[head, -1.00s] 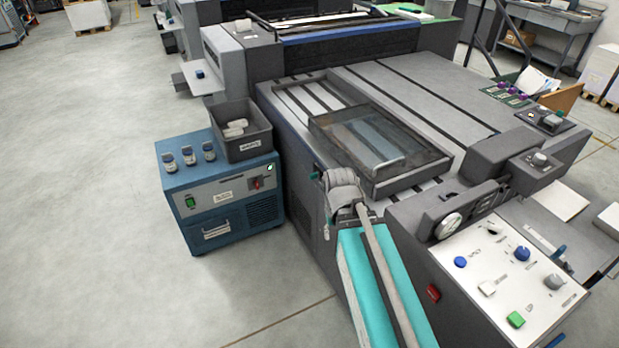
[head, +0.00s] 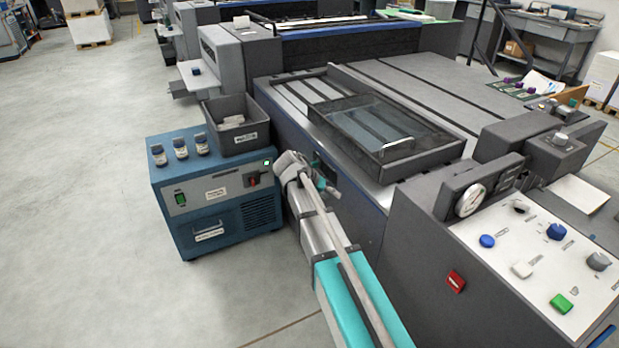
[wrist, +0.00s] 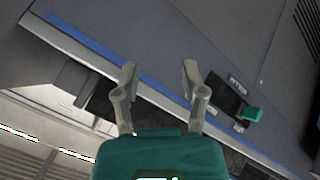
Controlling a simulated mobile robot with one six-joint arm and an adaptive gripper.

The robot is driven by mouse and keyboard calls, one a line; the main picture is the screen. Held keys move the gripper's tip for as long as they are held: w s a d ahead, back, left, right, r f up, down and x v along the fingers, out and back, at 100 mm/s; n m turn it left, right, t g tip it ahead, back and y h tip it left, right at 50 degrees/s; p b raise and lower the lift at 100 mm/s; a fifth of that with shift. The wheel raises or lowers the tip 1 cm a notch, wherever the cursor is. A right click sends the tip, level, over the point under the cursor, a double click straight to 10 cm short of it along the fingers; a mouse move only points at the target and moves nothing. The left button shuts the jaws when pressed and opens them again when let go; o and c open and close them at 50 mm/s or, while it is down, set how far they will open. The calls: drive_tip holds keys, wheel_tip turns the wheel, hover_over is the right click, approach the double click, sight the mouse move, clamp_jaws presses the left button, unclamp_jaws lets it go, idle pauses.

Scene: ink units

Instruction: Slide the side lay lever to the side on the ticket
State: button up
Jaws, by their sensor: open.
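A small green lever knob (wrist: 252,114), likely the side lay lever, sits on a dark slotted plate (wrist: 228,97) on the press's side in the wrist view. Small labels lie at both ends of the plate; I cannot read them. My gripper (wrist: 159,74) is open and empty, its two fingers apart in front of the press's side. The knob is to the right of the right finger, not between the fingers. In the head view my gripper (head: 328,188) is beside the press wall below the tray, and my arm partly hides that area. No separate ticket is readable.
A blue cabinet (head: 215,190) with small bottles and a grey bin (head: 238,128) stands left of the arm. A dark clear-lidded tray (head: 380,120) lies on the press top. A control panel (head: 540,255) with buttons is at right. Open floor is at left.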

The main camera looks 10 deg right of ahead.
drive_tip(key=w+a+f+m+t+h+b, duration=0.1)
drive_tip(key=w+a+f+m+h+b, duration=0.15)
drive_tip(key=w+b, duration=0.3)
drive_tip(key=w+a+f+m+t+h+b, duration=0.1)
drive_tip(key=w+a+f+h+b, duration=0.15)
drive_tip(key=w+b, duration=0.35)
drive_tip(key=m+t+h+b, duration=0.2)
drive_tip(key=m+h+b, duration=0.2)
drive_tip(key=b, duration=0.3)
approach(312, 163)
drive_tip(key=v, duration=0.4)
drive_tip(key=shift+d+f, duration=0.15)
drive_tip(key=shift+d, duration=0.05)
drive_tip(key=shift+d, duration=0.15)
drive_tip(key=x, duration=1.3)
drive_tip(key=shift+w+d+f, duration=0.2)
drive_tip(key=shift+d+f, duration=0.05)
drive_tip(key=shift+d, duration=0.05)
drive_tip(key=shift+c, duration=0.2)
clamp_jaws()
